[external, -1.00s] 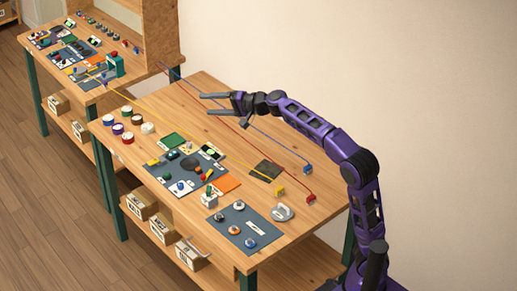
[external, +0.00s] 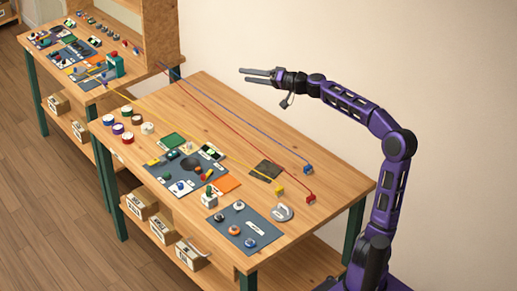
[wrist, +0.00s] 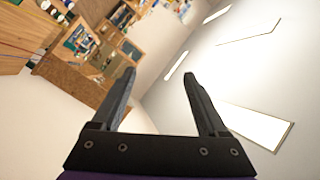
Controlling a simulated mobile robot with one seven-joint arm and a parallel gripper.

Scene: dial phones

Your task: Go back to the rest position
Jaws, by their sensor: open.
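My gripper (external: 258,76) is open and empty in the external view. It is raised above the back right edge of the near workbench (external: 325,192), pointing left. In the wrist view, its two dark fingers (wrist: 160,78) stand wide apart with nothing between them. My purple arm rises from the lower right and bends over at the elbow, clear of the bench.
Dial panels (external: 246,228), a grey round part (external: 282,212), a blue block (external: 308,169), a red block (external: 311,198) and a yellow block (external: 279,191) with cables lie on the bench. A second bench with a wooden upright panel (external: 160,35) stands behind left.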

